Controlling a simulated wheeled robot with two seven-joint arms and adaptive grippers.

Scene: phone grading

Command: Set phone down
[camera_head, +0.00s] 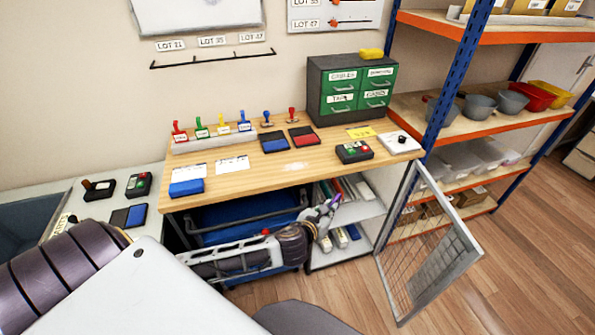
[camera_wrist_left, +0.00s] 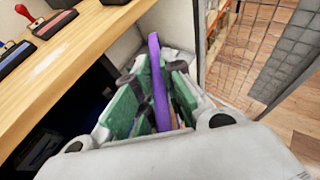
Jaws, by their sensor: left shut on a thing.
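A purple phone (camera_wrist_left: 159,82), seen nearly edge-on, stands upright between the green-padded fingers of my left gripper (camera_wrist_left: 150,95). The fingers are shut on it. In the head view my left gripper (camera_head: 322,217) is below the table's front edge, in front of the open cabinet with white shelves (camera_head: 362,210). The phone shows there only as a small purple piece (camera_head: 335,201) at the fingertips. It is apart from the tabletop. Whether it touches a shelf, I cannot tell. My right gripper is not in view.
The cabinet's mesh door (camera_head: 428,255) stands open to the right. Several upright items (camera_head: 350,190) stand on the upper shelf. The wooden table (camera_head: 290,162) above holds stamps, ink pads, a green drawer box (camera_head: 345,90) and a small device (camera_head: 354,152). An orange-edged rack (camera_head: 470,125) stands to the right.

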